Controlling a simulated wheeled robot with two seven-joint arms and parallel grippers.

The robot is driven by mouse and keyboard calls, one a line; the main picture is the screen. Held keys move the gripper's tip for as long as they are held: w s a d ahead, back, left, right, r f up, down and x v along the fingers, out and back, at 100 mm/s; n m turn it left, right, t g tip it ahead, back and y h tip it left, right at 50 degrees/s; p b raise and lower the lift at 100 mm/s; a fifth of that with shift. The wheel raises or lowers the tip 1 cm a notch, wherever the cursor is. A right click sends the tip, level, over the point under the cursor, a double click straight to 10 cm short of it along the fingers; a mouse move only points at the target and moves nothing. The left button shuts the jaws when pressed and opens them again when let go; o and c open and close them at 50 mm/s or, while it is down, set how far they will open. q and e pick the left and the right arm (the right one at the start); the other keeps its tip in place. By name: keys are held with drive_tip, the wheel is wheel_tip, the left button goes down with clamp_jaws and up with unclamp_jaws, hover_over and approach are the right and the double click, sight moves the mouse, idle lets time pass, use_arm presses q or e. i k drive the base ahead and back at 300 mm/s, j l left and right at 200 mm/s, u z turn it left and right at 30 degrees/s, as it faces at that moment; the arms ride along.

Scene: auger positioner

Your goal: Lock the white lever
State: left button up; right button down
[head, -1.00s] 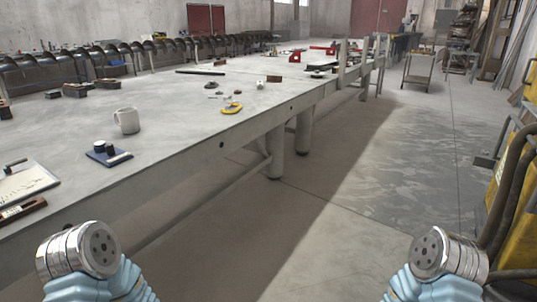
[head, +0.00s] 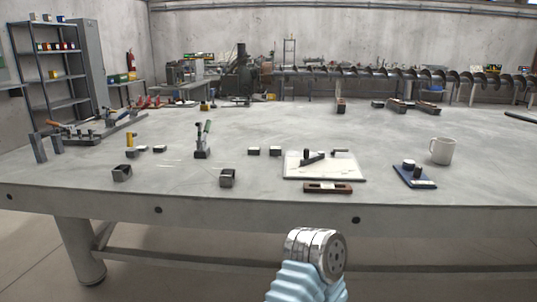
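I cannot pick out a white lever for certain in the head view. A small dark clamp-like fixture (head: 202,150) with an upright handle stands on the table left of centre. A smaller fixture with a yellow top (head: 130,139) stands to its left. Their details are too small to tell whether a lever is locked. A metal and light-blue part of my own arm shows at the bottom, in front of the table. No fingers show on it, and neither gripper is in view.
The grey table (head: 270,125) spans the view, with its front edge nearest me. A white board (head: 345,173), a brown level-like block (head: 328,188), a blue pad (head: 414,181) and a mug (head: 442,151) are on the right. A long auger (head: 400,74) lies behind.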

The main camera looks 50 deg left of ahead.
sight(333, 152)
drive_tip(key=u, duration=1.35)
drive_tip(key=i+l, duration=0.1)
drive_tip(key=l, duration=0.65)
drive_tip(key=i+l+u, duration=0.1)
drive_tip(key=u, duration=1.05)
drive_tip(key=k+l, duration=0.05)
